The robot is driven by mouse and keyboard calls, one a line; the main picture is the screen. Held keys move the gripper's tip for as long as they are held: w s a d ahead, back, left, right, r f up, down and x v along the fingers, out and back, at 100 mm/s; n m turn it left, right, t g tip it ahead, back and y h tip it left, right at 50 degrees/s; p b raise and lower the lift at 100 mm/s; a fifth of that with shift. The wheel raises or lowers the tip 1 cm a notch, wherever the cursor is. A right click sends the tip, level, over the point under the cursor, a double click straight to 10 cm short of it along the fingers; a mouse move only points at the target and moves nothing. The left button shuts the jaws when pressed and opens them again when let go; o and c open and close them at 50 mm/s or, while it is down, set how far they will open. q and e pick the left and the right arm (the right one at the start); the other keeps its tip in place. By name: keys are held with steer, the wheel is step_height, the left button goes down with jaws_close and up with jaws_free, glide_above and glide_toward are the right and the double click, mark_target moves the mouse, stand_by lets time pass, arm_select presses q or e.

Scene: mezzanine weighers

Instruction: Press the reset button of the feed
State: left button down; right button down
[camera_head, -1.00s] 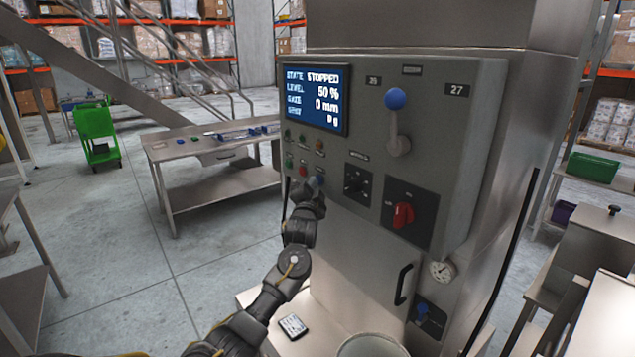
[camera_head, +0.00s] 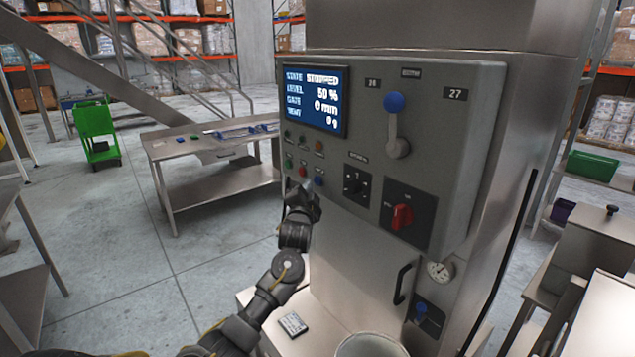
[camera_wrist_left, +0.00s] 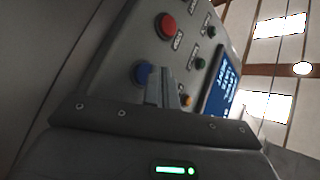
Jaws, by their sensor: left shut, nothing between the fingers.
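The feed's control panel (camera_head: 430,140) is a grey box on a steel column. Its screen (camera_head: 316,98) reads STOPPED, 50 % and 0 mm. Below the screen are small buttons, including a red one (camera_head: 303,171) and a blue one (camera_head: 319,181); their labels are too small to read. My left gripper (camera_head: 300,190) is shut and empty, just below and left of the blue button. In the left wrist view, the closed fingertips (camera_wrist_left: 165,88) are beside the blue button (camera_wrist_left: 142,74), with the larger-looking red button (camera_wrist_left: 166,26) above. I cannot tell whether they touch it. My right gripper is out of view.
A black knob (camera_head: 356,186), a red rotary switch (camera_head: 402,216) and a blue-balled lever (camera_head: 395,103) are right of the buttons. A door handle (camera_head: 402,284) sticks out below. A steel table (camera_head: 180,151) stands behind left.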

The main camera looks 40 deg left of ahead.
arm_select(q)
steer(key=s+p, duration=0.1)
steer(key=s, duration=0.1)
steer(key=s+a+p, duration=0.1)
steer(key=s, duration=0.1)
steer(key=shift+s+a+p, duration=0.2)
steer(key=shift+s+p, duration=0.1)
steer(key=shift+s, duration=0.1)
stand_by(0.7)
